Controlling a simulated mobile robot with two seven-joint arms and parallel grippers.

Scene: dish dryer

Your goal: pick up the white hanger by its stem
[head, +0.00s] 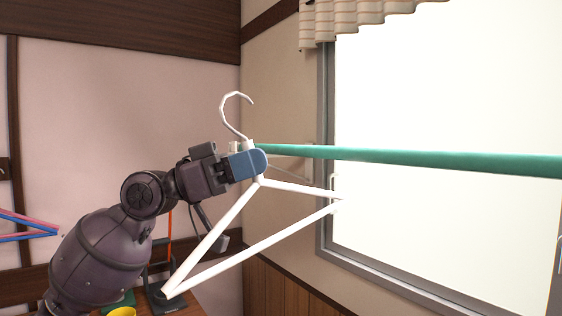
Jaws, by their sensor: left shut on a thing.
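The white hanger (255,242) hangs upright from my left gripper (258,162) in the middle of the head view. The blue fingers are shut on its stem, just below the hook (222,109) and above the shoulders. The fingers hide part of the stem. The hook rises free above the gripper and stands to the left of the green pole's visible end. My right gripper is not in view.
A green pole (420,161) runs from behind the hanger to the right edge, in front of a bright window (450,80). Pink and blue hangers (25,227) show at the left edge. A yellow item (122,312) and a dark stand are low behind my arm.

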